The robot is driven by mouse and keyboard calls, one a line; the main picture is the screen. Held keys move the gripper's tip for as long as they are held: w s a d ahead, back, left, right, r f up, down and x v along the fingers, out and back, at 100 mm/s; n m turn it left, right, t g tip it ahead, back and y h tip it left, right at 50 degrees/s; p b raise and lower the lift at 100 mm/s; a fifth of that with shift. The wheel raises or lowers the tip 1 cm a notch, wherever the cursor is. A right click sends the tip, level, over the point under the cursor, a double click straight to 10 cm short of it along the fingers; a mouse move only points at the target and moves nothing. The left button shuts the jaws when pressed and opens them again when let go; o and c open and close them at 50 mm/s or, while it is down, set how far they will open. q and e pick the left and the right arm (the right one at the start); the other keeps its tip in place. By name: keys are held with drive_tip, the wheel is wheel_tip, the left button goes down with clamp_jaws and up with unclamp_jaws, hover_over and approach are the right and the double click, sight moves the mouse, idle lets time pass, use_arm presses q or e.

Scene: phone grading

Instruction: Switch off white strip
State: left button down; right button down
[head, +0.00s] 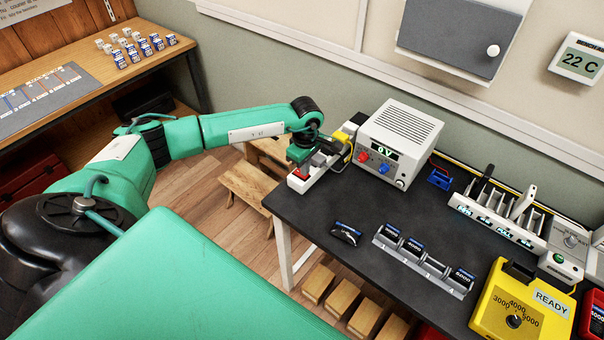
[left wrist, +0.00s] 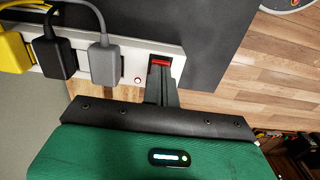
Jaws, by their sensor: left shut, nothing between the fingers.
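The white strip (head: 307,183) lies along the left edge of the dark table in the head view. In the left wrist view the white strip (left wrist: 132,63) carries a yellow plug (left wrist: 12,52), a black plug (left wrist: 54,57) and a grey plug (left wrist: 105,62). Its red switch (left wrist: 160,62) is near its right end, with a small round light (left wrist: 138,80) beside it. My left gripper (left wrist: 161,76) is shut and empty, its fingertips at the red switch and partly covering it. I cannot tell whether they touch, or which way the switch is set.
A white power supply (head: 400,140) reading 0 V stands just right of the strip. A phone battery (head: 346,233) and a numbered grey holder (head: 420,262) lie on the table. A yellow box (head: 520,305) is at the right.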

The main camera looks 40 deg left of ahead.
use_arm(q)
drive_tip(key=shift+f+b, duration=0.45)
drive_tip(key=shift+f, duration=0.15)
drive_tip(key=shift+r+p, duration=0.45)
drive_tip(key=shift+r, duration=0.35)
drive_tip(key=shift+r+p, duration=1.15)
drive_tip(key=shift+r, duration=1.7)
